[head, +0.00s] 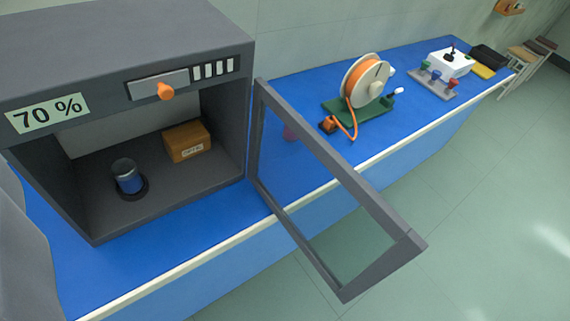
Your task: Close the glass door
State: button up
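The glass door (385,216) has a dark grey frame around a clear pane. It stands wide open, hinged at the right side of the grey cabinet (225,140), and its free end reaches out past the bench's front edge over the floor. The cabinet's front opening is uncovered. Inside it are a small blue and silver cylinder (127,177) on a dark round base and a brown box (187,141) with a label. My gripper is not in view.
The blue bench (235,222) has a pale front edge. Right of the door are an orange cable reel (366,83) on a green base and a white joystick box (451,62). A stool (528,55) stands far right. The green floor (480,190) in front is clear.

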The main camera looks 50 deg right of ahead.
aim_at(408, 244)
jog(key=u, duration=1.5)
jog(key=k, duration=2.45)
jog(key=z, duration=1.2)
jog(key=i, duration=1)
